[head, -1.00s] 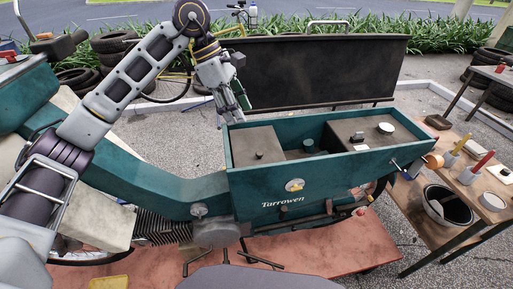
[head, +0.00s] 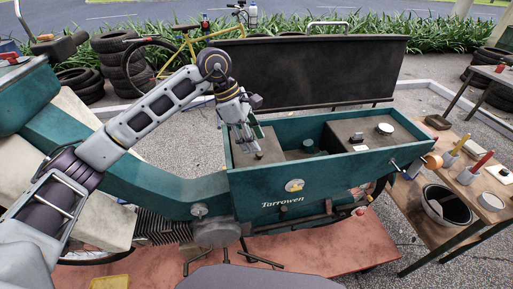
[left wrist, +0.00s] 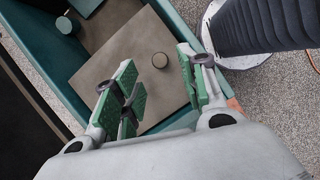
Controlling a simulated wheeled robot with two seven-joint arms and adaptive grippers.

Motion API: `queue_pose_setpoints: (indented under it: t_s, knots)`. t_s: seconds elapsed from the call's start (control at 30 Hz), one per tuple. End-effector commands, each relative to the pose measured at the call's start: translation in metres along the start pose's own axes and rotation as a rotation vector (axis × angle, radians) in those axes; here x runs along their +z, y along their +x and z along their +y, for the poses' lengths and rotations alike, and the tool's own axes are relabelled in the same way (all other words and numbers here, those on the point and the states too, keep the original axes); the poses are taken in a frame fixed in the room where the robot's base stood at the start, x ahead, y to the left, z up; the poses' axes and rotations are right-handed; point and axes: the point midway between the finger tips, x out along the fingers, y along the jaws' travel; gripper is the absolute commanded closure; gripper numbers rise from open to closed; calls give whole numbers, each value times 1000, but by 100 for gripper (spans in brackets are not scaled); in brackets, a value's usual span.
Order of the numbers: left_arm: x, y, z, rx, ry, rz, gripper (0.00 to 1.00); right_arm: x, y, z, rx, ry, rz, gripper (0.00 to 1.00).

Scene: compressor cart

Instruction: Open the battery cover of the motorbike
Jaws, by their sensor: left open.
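The teal motorbike (head: 330,190) has an open-topped box body marked "Tarrowen". A flat grey-brown cover (head: 270,143) with a small round knob lies in the left part of this box, closed; I take it for the battery cover. In the left wrist view the cover (left wrist: 120,60) and its dark knob (left wrist: 160,60) show clearly. My left gripper (head: 246,150) is above the cover's left part, pointing down. In the left wrist view the left gripper (left wrist: 160,90) is open and empty, its green-padded fingers apart with the knob beyond the gap. My right gripper is not in view.
A second box top (head: 375,135) with a white round cap sits in the right part of the body. A wooden bench (head: 450,220) with a bucket and tools stands at the right. A dark panel (head: 320,70) stands behind the motorbike.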

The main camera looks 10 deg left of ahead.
Motion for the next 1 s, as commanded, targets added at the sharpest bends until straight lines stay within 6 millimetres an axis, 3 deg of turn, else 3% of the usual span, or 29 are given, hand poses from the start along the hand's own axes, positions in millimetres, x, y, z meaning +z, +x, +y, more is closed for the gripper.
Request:
queue_pose_setpoints:
  t_s: [0.33, 0.77, 1.0]
  knots:
    - [0, 36, 0, -1, 0, 1, 58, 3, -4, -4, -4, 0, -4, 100]
    - [0, 41, 0, 1, 1, 0, 58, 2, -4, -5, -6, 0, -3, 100]
    - [0, 41, 0, 1, 1, 0, 89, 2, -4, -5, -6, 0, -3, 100]
